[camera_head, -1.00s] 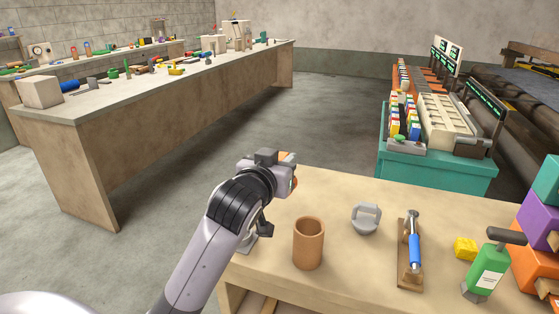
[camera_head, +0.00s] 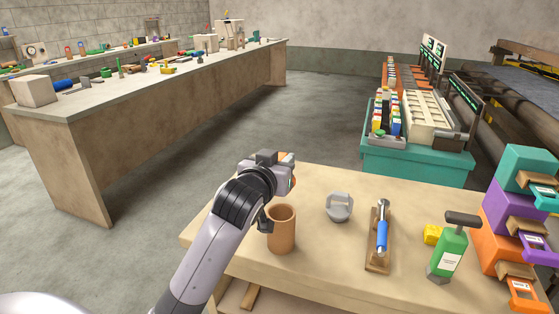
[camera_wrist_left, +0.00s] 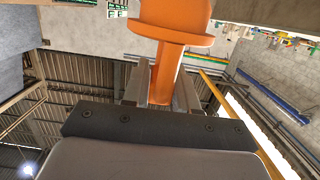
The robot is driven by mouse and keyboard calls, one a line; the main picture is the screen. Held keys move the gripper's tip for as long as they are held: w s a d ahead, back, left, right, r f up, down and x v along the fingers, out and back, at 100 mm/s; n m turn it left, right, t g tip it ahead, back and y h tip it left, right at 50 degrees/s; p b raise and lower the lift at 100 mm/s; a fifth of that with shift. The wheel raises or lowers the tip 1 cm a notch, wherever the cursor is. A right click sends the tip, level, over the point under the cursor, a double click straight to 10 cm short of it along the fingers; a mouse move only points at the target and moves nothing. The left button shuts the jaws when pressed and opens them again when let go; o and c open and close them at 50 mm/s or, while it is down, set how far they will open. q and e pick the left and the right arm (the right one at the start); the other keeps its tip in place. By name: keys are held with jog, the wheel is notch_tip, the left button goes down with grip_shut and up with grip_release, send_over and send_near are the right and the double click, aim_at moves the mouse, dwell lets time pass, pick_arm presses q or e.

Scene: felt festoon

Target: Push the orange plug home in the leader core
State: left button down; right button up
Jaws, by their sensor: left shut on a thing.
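My left gripper (camera_head: 282,174) is above the near bench, just behind the brown upright tube (camera_head: 282,238) in the head view. In the left wrist view it (camera_wrist_left: 160,92) is shut on the stem of an orange plug (camera_wrist_left: 170,38), whose wide flange and head stand beyond the fingers. In the head view only a sliver of orange shows at the gripper's far side. The tube, open at the top, looks like the leader core, but I cannot be sure. No plug shows in its mouth. My right gripper is not in view.
On the near bench (camera_head: 325,262) stand a grey round fitting (camera_head: 339,207), a blue-handled tool on a wooden board (camera_head: 377,265), a yellow block (camera_head: 432,234) and a green bottle (camera_head: 449,252). Coloured bins (camera_head: 505,215) are stacked at right. A teal cart (camera_head: 415,165) stands behind.

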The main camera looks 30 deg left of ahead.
pick_arm(q)
jog(key=shift+d, duration=0.15)
jog(key=shift+f, duration=0.1)
dwell(0.3)
jog(key=shift+f+b, duration=1.4)
jog(key=shift+f, duration=0.95)
jog(key=shift+p, duration=0.4)
jog(key=shift+p, duration=0.3)
